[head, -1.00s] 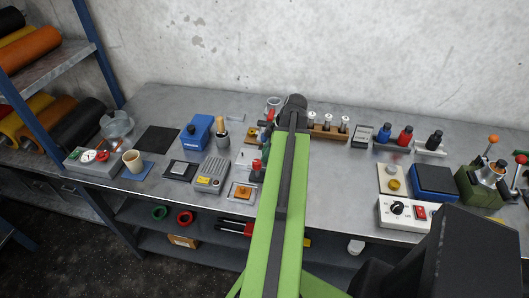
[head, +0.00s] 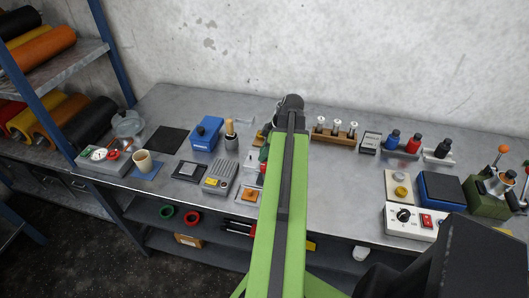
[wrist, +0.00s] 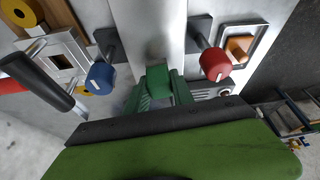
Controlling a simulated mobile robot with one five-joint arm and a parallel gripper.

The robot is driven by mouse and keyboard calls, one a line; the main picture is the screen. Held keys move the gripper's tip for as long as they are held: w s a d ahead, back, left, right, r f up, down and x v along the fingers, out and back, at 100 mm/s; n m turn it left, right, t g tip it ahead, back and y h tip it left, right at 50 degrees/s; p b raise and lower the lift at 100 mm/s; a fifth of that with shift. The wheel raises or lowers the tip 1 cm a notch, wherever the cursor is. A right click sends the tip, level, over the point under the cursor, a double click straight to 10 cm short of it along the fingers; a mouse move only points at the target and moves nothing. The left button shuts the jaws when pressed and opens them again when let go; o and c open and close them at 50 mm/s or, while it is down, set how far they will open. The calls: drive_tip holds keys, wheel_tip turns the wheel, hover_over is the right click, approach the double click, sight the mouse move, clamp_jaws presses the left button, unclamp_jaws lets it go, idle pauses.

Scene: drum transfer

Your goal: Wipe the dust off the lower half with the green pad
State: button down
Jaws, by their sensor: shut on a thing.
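A wide green pad (wrist: 180,160) with a dark backing strip (wrist: 165,120) fills the bottom of the wrist view, close to the camera. My gripper (head: 290,103) is at the far end of my green arm, over the back middle of the bench in the head view. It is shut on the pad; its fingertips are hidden. Beyond the pad in the wrist view are a green block-like fixture (wrist: 157,88), a blue knob (wrist: 100,77) and a red knob (wrist: 214,64). I cannot make out dust or which surface carries it.
A shelf of coloured rolls (head: 42,47) stands left. The concrete wall (head: 300,50) is close behind.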

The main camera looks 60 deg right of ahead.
drive_tip(key=shift+r+p, duration=2)
drive_tip(key=shift+r, duration=0.45)
wheel_tip(320, 180, up, 3)
drive_tip(key=p, duration=0.3)
drive_tip(key=shift+r, duration=0.15)
drive_tip(key=shift+f, duration=0.25)
wheel_tip(320, 180, down, 3)
drive_tip(key=b, duration=0.3)
drive_tip(key=shift+r, duration=0.35)
